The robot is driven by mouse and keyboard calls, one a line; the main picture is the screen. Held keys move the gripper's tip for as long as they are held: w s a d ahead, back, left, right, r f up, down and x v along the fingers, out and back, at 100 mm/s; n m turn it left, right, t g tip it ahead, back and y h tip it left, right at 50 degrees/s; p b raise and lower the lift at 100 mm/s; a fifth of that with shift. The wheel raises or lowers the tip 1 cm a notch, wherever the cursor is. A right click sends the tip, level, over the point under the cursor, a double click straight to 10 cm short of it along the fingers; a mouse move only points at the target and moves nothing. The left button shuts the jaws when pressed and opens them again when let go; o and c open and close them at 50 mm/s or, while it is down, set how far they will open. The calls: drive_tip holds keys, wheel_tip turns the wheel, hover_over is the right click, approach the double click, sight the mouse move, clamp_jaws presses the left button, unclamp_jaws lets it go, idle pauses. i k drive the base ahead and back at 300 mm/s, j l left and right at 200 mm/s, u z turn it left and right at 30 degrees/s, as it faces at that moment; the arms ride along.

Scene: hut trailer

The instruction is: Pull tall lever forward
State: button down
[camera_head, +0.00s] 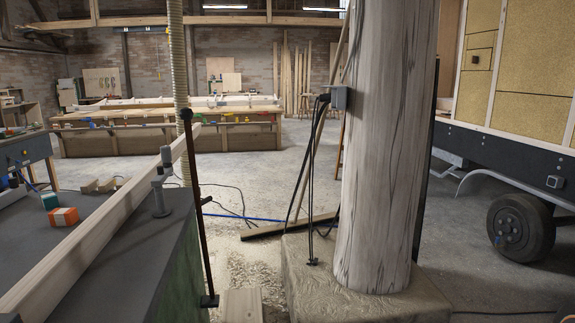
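A tall, thin dark-brown rod (197,205), which looks like the tall lever, stands nearly upright in the middle left of the head view. It has a black knob at its top and a small dark foot near the floor. It leans slightly, with its top to the left. It stands just beside the right side of a green-sided grey-topped machine or bench (120,255). My gripper is not in view.
A long wooden beam (105,215) and a grey clamp post (160,190) are on the bench top, left of the rod. A thick wooden post (385,140) on a stone base (360,295) stands to the right. Cables and a broom-like bar lie on the floor between.

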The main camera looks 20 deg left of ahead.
sight(186, 114)
drive_tip(key=i+j+u, duration=0.25)
drive_tip(key=u, duration=0.15)
drive_tip(key=i+j+u, duration=0.1)
drive_tip(key=i+u, duration=0.25)
drive_tip(key=i, duration=0.1)
